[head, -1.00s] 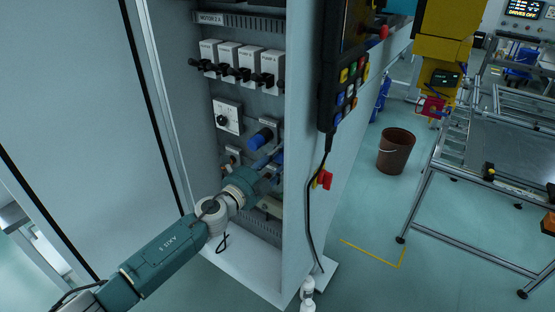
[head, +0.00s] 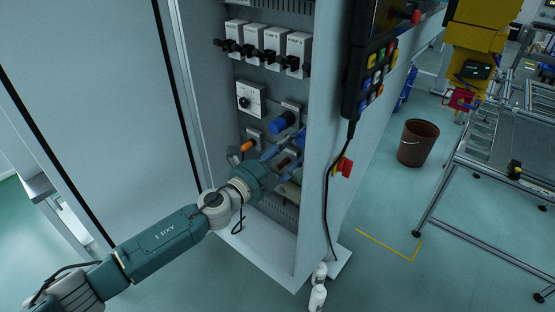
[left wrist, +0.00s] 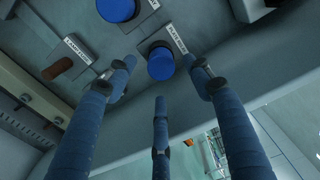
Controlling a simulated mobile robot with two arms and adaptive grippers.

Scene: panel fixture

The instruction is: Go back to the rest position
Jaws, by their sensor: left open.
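My left gripper (head: 283,150) reaches into the open cabinet (head: 215,70) at the lower row of connectors. In the left wrist view its three blue fingers (left wrist: 160,78) are spread and empty. A blue round connector (left wrist: 161,64) with a label sits on the panel just beyond and between the fingertips; I cannot tell whether any finger touches it. A second blue connector (left wrist: 117,8) is above it, also seen in the head view (head: 283,122). An orange-brown connector (left wrist: 57,68) is to the left, also in the head view (head: 247,146). My right gripper is not in view.
The cabinet's side wall (head: 315,200) stands close right of the gripper, with a control pendant (head: 370,75), a hanging cable and a red switch (head: 344,167). The open door (head: 90,110) is on the left. A brown bucket (head: 417,143) stands on clear floor at right.

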